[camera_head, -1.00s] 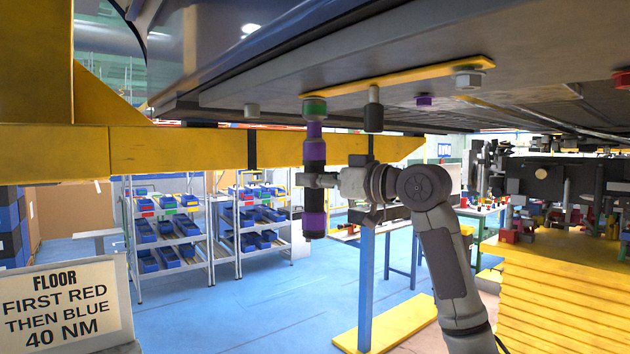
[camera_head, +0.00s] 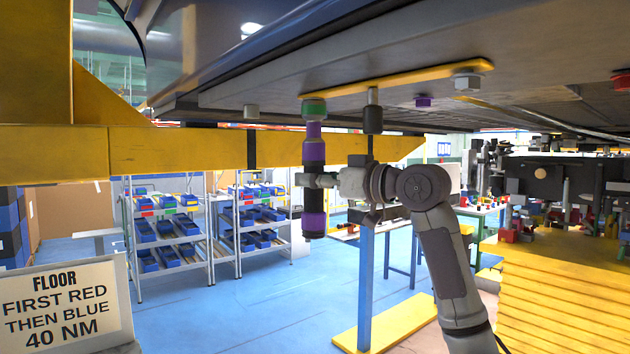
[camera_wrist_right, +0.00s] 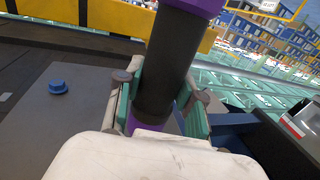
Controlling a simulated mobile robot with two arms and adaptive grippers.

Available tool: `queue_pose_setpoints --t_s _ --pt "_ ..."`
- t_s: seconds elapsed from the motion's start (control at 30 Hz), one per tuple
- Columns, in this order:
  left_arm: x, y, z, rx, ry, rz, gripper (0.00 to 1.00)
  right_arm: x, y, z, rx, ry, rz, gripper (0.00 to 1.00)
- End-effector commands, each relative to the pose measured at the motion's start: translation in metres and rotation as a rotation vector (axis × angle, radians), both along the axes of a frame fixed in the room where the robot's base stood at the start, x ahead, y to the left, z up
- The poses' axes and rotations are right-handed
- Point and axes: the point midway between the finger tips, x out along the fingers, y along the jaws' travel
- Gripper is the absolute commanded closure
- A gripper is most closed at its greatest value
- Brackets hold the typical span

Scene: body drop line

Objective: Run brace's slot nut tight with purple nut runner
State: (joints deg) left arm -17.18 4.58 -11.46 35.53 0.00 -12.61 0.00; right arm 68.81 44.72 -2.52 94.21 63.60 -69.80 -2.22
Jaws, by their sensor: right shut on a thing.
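My right gripper (camera_head: 316,180) is shut on the nut runner (camera_head: 314,152), an upright black tool with purple bands. Its top end stands directly under a green nut or collar (camera_head: 314,107) at the left end of the yellow brace (camera_head: 400,78); the two look in contact, but I cannot tell how the socket is seated. The brace lies flat against the underside of the raised car body. A grey nut (camera_head: 467,80) is at its right end. In the right wrist view the jaws clasp the runner's black middle (camera_wrist_right: 166,62). My left gripper is not in view.
A dark-sleeved pin (camera_head: 373,112) hangs close right of the runner. A purple nut (camera_head: 423,101) and a grey stub (camera_head: 251,111) show under the body. A yellow beam (camera_head: 200,150) runs behind the runner. A sign (camera_head: 62,308) reads "FLOOR FIRST RED THEN BLUE 40 NM".

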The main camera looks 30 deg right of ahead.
Motion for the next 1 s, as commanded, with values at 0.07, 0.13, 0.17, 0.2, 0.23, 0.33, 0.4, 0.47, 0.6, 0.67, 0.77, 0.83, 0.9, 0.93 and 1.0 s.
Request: queue_pose_setpoints --t_s 0.07,0.13,0.17,0.2,0.23,0.33,0.4,0.47,0.6,0.67,0.77,0.83,0.9,0.93,1.0 --pt "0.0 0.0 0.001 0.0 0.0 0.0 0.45 -0.003 -0.001 0.007 0.005 -0.018 -0.001 1.0" --pt "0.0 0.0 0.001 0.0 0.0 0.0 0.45 -0.003 -0.001 0.007 0.005 -0.018 -0.001 1.0" --pt "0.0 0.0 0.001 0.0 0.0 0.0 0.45 -0.003 -0.001 0.007 0.005 -0.018 -0.001 1.0" --pt "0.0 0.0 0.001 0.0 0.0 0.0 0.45 -0.003 -0.001 0.007 0.005 -0.018 -0.001 1.0" --pt "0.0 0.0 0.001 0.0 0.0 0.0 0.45 -0.003 -0.001 0.007 0.005 -0.018 -0.001 1.0" --pt "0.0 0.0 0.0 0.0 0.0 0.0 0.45 -0.003 -0.001 0.006 0.005 -0.018 -0.001 1.0" --pt "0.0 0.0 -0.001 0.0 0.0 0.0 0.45 -0.003 -0.001 0.005 0.005 -0.018 -0.001 1.0" --pt "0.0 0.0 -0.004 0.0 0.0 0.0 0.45 -0.003 -0.001 0.002 0.005 -0.017 -0.001 1.0" --pt "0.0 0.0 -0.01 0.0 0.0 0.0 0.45 -0.002 -0.001 -0.007 0.004 -0.014 -0.001 1.0" --pt "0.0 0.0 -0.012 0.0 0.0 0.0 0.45 -0.002 -0.001 -0.011 0.003 -0.013 -0.001 1.0" --pt "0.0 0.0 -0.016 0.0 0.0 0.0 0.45 -0.002 -0.001 -0.017 0.003 -0.011 -0.001 1.0" --pt "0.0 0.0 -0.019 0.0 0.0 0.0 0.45 -0.002 -0.001 -0.021 0.002 -0.01 -0.001 1.0" --pt "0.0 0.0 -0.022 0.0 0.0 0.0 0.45 -0.002 -0.001 -0.025 0.002 -0.01 -0.001 1.0" --pt "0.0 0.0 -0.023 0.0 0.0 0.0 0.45 -0.002 -0.001 -0.027 0.002 -0.01 -0.001 1.0" --pt "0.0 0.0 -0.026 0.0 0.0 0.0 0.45 -0.002 -0.001 -0.031 0.002 -0.01 -0.001 1.0"
